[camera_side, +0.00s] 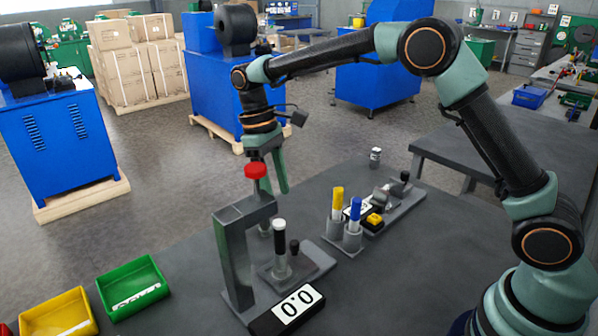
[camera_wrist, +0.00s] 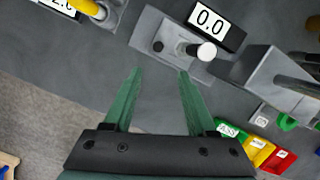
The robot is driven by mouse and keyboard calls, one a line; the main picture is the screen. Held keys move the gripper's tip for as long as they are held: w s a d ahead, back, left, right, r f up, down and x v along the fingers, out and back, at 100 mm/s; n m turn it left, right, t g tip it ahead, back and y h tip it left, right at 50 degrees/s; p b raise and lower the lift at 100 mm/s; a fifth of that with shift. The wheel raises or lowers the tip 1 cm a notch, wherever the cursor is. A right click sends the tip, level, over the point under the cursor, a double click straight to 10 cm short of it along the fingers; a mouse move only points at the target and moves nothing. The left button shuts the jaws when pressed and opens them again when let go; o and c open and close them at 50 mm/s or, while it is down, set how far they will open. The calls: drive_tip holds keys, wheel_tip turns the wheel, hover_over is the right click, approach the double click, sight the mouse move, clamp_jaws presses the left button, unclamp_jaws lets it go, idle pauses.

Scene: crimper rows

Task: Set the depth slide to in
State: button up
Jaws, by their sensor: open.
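A grey plate (camera_side: 316,256) on the table carries a short dark knob (camera_side: 294,246) and a taller black post with a white top (camera_side: 279,224). No label shows which part is the depth slide. In the wrist view the dark knob (camera_wrist: 158,46) sits left of the white-topped post (camera_wrist: 206,51). A display beside the plate (camera_wrist: 213,24) reads 0.0. My gripper (camera_side: 273,188) is above the table, partly behind the press frame and its red knob. In the wrist view my gripper (camera_wrist: 160,72) has its fingers apart, with nothing between them, just below the dark knob in the picture.
A grey press frame (camera_side: 233,255) with a red knob (camera_side: 256,170) stands left of the plate. Yellow (camera_side: 337,197) and blue (camera_side: 355,209) handles stand in grey holders to the right, near a second device. Green (camera_side: 135,287) and yellow (camera_side: 58,316) bins lie at left.

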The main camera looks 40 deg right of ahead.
sight(295, 243)
drive_tip(key=shift+w+a+f+g, duration=0.35)
drive_tip(key=shift+w+g, duration=0.15)
drive_tip(key=shift+g, duration=0.2)
drive_tip(key=x, duration=0.4)
drive_tip(key=d+x, duration=0.1)
drive_tip(key=x, duration=0.7)
drive_tip(key=shift+d, duration=0.15)
drive_tip(key=shift+r, duration=0.1)
clamp_jaws()
idle(0.7)
